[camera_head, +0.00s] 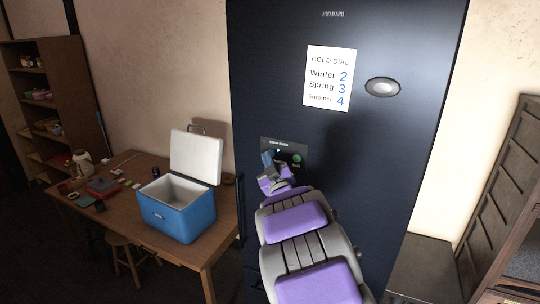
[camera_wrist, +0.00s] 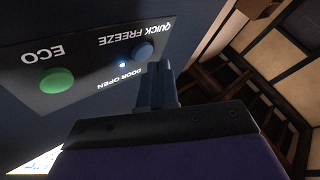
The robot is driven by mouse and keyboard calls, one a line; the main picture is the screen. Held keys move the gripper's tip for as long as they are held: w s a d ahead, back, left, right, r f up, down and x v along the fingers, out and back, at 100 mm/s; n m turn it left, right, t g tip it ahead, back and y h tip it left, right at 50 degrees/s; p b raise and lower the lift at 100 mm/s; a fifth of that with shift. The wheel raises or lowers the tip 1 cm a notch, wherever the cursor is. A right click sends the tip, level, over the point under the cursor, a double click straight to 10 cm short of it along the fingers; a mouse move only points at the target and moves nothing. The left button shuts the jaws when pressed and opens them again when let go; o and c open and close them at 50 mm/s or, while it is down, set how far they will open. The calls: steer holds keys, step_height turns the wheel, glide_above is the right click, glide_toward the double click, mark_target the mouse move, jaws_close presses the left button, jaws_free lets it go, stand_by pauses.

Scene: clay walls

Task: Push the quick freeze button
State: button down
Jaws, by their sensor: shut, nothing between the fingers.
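The dark refrigerator (camera_head: 390,160) has a small control panel (camera_head: 301,148) at mid-height. In the wrist view, where its lettering is upside down, the panel (camera_wrist: 85,85) has a blue button (camera_wrist: 143,50) by the words QUICK FREEZE. A green button (camera_wrist: 57,81) by ECO sits to its left and also shows in the head view (camera_head: 297,159). A small lit indicator (camera_wrist: 122,64) is by DOOR OPEN. My gripper (camera_wrist: 158,69) is shut and empty, its tips close beside the blue button. I cannot tell whether they touch it. In the head view my gripper (camera_head: 267,158) covers the panel's left part.
A wooden table (camera_head: 200,250) at left holds an open blue cooler (camera_head: 178,218) and small items. A stool (camera_head: 125,245) stands by it. Shelves (camera_head: 60,100) are at far left. A paper sign (camera_head: 329,78) and an oval emblem (camera_head: 383,87) are on the refrigerator above my arm.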

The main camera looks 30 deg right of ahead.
steer(key=shift+s+a, duration=0.1)
steer(key=shift+s+a+b, duration=0.6)
steer(key=shift+s+a, duration=0.3)
steer(key=shift+a, duration=0.3)
steer(key=shift+s+a+b, duration=0.6)
steer(key=shift+s+a, duration=0.3)
steer(key=shift+a, duration=0.25)
steer(key=s+a+f+m+g, duration=0.2)
steer(key=s+a+f+g, duration=0.2)
steer(key=s+f+g, duration=0.4)
steer(key=s+a+f+m+g, duration=0.3)
steer(key=s+f+g, duration=0.25)
steer(key=s, duration=0.45)
steer(key=s+a+f+g+y, duration=0.1)
steer(key=s+a+g, duration=0.2)
steer(key=s, duration=0.6)
steer(key=s+a+f+g+y, duration=0.1)
steer(key=s+a+g, duration=0.2)
steer(key=s, duration=0.7)
steer(key=s+a+f+n+g+y, duration=0.1)
steer(key=s+a+g, duration=0.2)
steer(key=s, duration=0.7)
steer(key=shift+a+f, duration=0.2)
steer(key=shift+a, duration=0.45)
steer(key=shift+g, duration=0.25)
